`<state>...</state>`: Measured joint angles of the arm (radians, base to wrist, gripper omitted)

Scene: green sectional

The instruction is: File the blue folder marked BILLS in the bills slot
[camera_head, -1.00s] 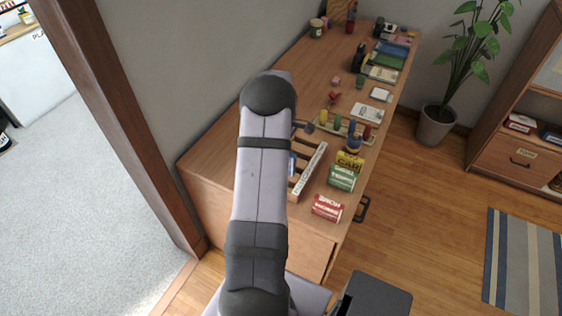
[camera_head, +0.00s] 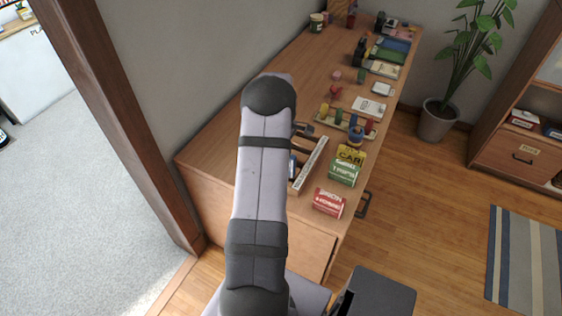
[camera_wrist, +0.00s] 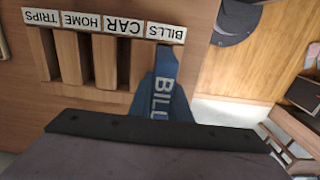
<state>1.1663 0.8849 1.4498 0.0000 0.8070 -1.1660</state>
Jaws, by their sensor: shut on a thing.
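The blue folder (camera_wrist: 164,92) shows in the wrist view with white letters reading "BILL"; the rest of its marking is hidden by my gripper. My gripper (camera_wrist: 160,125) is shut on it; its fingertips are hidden. The folder's far end lies at the bills slot, just under the white BILLS label (camera_wrist: 165,31); I cannot tell how deep it sits. The wooden rack (camera_wrist: 85,62) has further slots labelled CAR, HOME and TRIPS. In the head view, my arm hides the gripper and much of the rack, whose white label strip (camera_head: 310,164) shows.
Right of the rack stand a red box (camera_head: 328,203), a green box (camera_head: 343,173) and a yellow CAR box (camera_head: 351,155). A tray with coloured pegs (camera_head: 345,126) lies behind. The desk's (camera_head: 207,150) left side is bare. A potted plant (camera_head: 437,122) stands beyond.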

